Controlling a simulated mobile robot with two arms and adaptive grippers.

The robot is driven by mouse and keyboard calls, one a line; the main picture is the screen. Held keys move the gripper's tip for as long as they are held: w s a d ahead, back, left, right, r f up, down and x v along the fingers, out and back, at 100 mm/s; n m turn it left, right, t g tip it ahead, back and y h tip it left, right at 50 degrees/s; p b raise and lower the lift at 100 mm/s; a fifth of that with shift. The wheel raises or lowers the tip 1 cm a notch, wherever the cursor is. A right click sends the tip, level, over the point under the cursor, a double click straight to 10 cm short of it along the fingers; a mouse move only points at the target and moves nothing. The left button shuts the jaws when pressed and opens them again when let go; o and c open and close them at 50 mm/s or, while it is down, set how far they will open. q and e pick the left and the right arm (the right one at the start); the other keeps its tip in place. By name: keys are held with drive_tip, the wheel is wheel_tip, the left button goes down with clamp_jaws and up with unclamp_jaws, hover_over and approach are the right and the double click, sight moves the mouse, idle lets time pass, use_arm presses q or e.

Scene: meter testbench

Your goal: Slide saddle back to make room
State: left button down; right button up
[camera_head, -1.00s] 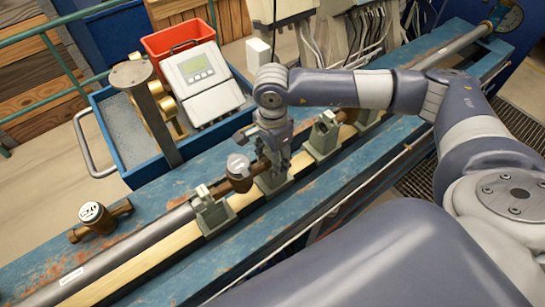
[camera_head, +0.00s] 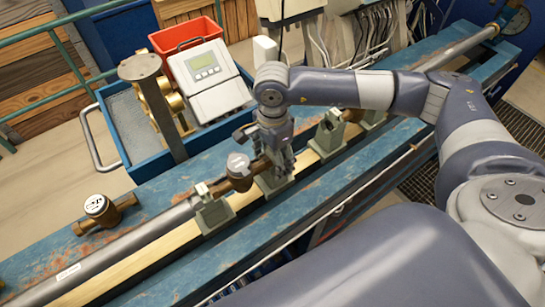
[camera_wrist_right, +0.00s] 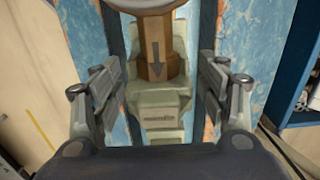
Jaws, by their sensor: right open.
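The grey-green saddle (camera_head: 278,184) sits on the rail of the bench beneath my right gripper (camera_head: 277,163). In the right wrist view the saddle (camera_wrist_right: 160,112) lies between the two spread fingers of my right gripper (camera_wrist_right: 162,88), with a gap visible on each side. A brass water meter (camera_head: 239,166) is in line on the bench; its pipe end with an arrow (camera_wrist_right: 157,48) rests over the saddle. Another saddle (camera_head: 213,213) supports the meter's other side, next to the grey pipe (camera_head: 130,245). My left gripper is out of view.
A loose brass meter (camera_head: 100,211) lies on the blue bench at left. Another saddle (camera_head: 331,130) stands farther right along the rail. Behind are a blue tray (camera_head: 128,130), a post (camera_head: 165,110), a display unit (camera_head: 208,78) and a red bin (camera_head: 180,33).

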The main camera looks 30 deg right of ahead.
drive_tip(key=shift+r, duration=0.1)
wheel_tip(320, 180, up, 12)
drive_tip(key=shift+f, duration=0.1)
drive_tip(key=shift+f, duration=0.1)
idle(0.7)
